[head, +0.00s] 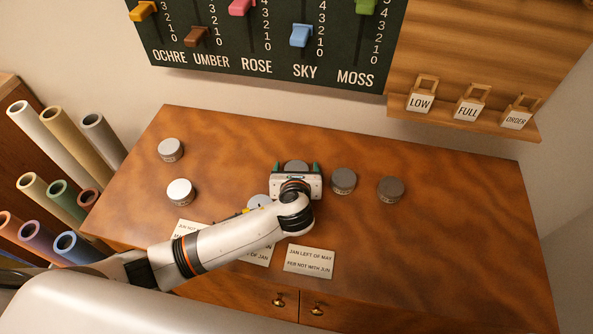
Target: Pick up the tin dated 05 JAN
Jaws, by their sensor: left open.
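Several round tins stand on the wooden table. Two light grey tins, the upper (170,150) and the lower (180,192), are at the left. Another light tin (258,201) is partly hidden behind my left arm. Two dark grey tins, one nearer the middle (344,181) and one further right (390,189), stand right of my gripper. My left gripper (296,168) is open over a grey tin (296,164), with one green-tipped finger on each side of it. I cannot tell whether they touch. The dates are too small to read, so I cannot tell which is 05 JAN. My right gripper is out of view.
The table (460,240) is clear at the right. A slider board (270,50) and a shelf with labelled tags (467,108) are behind. Coloured rolls (60,130) stand at left.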

